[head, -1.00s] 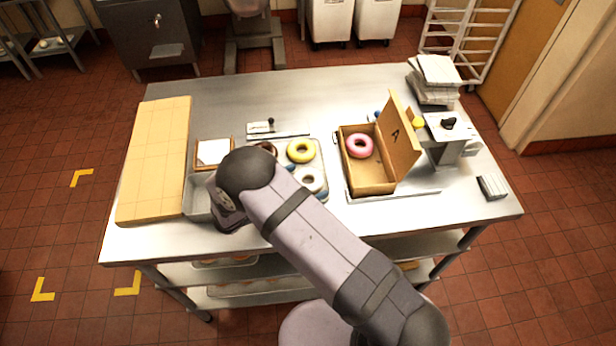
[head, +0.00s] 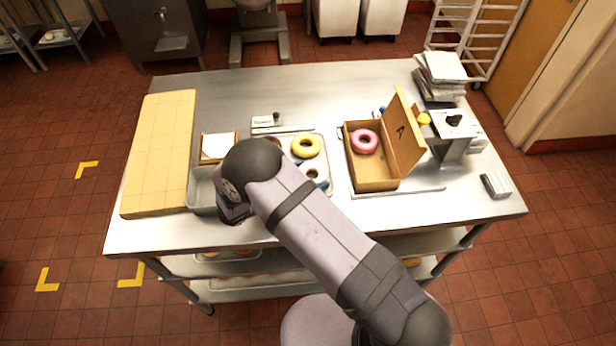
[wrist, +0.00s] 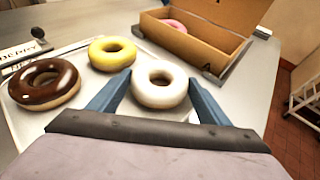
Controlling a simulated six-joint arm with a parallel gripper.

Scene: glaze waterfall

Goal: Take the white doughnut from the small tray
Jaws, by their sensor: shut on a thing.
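The white doughnut (wrist: 160,85) sits between the two blue fingers of my gripper (wrist: 159,80) in the wrist view. The fingers are shut on its left and right sides. In the head view the white doughnut (head: 312,175) shows only in part beside my arm, at the front right of the small tray (head: 326,150). I cannot tell whether it touches the tray or is slightly raised. A yellow doughnut (wrist: 112,53) and a chocolate doughnut (wrist: 45,84) lie on the tray to its left in the wrist view.
An open cardboard box (head: 372,180) with a pink doughnut (head: 364,141) inside stands right of the tray, its lid (head: 402,135) raised on the right. A metal pan (head: 202,190) and a tan block (head: 160,150) are on the left. The table's back is mostly clear.

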